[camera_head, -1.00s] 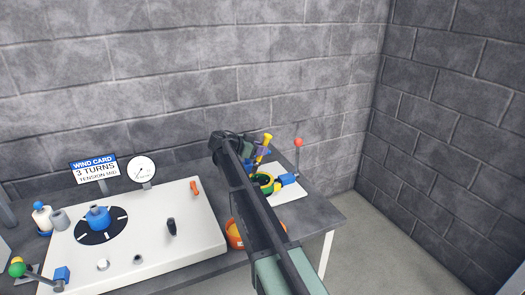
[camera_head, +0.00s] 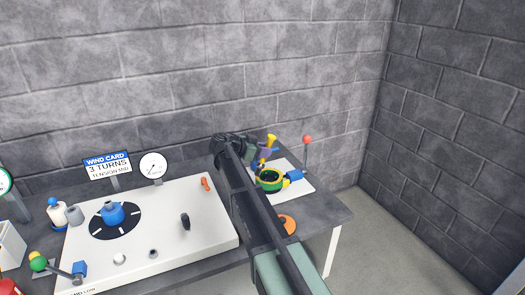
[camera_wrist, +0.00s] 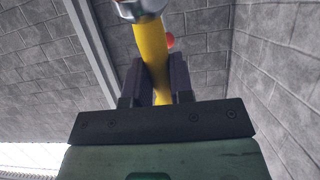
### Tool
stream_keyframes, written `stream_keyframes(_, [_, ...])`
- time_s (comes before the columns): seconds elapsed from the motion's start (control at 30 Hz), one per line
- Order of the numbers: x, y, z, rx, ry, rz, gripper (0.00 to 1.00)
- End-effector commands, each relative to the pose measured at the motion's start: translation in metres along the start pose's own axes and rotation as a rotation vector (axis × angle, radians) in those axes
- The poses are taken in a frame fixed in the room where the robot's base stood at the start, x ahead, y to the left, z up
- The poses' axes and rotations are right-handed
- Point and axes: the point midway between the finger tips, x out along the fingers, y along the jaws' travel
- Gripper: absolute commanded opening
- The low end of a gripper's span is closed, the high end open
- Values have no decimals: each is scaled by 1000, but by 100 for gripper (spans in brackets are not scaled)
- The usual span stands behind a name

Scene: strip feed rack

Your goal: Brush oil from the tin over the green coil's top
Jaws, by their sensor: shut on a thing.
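My gripper (camera_head: 262,155) is shut on the yellow handle of a brush (camera_head: 270,140). In the wrist view the yellow handle (camera_wrist: 154,55) stands between the dark fingers, with a metallic collar at the picture's top edge. The bristles are not clear in either view. The green coil (camera_head: 268,188) sits on a white plate (camera_head: 300,189) at the bench's right end. The gripper and brush are just above and behind it; I cannot tell whether the brush touches it. I cannot tell for sure which thing is the oil tin; a small grey cup (camera_head: 75,216) stands at the left.
A blue block (camera_head: 294,175) is beside the coil. A red-knobbed post (camera_head: 308,140) stands behind it. An orange round thing (camera_head: 288,224) lies in front, partly behind my arm. The white panel (camera_head: 160,225) carries a blue winding hub (camera_head: 112,213). A gauge (camera_head: 153,165) stands behind.

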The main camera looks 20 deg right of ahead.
Motion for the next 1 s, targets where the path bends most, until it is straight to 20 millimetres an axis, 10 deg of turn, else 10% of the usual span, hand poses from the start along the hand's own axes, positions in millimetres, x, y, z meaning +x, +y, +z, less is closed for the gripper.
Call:
stream_keyframes(0.53, [-22,0,-55,0,30,0,1])
stream_keyframes(1.0, [-23,0,-59,0,30,0,1])
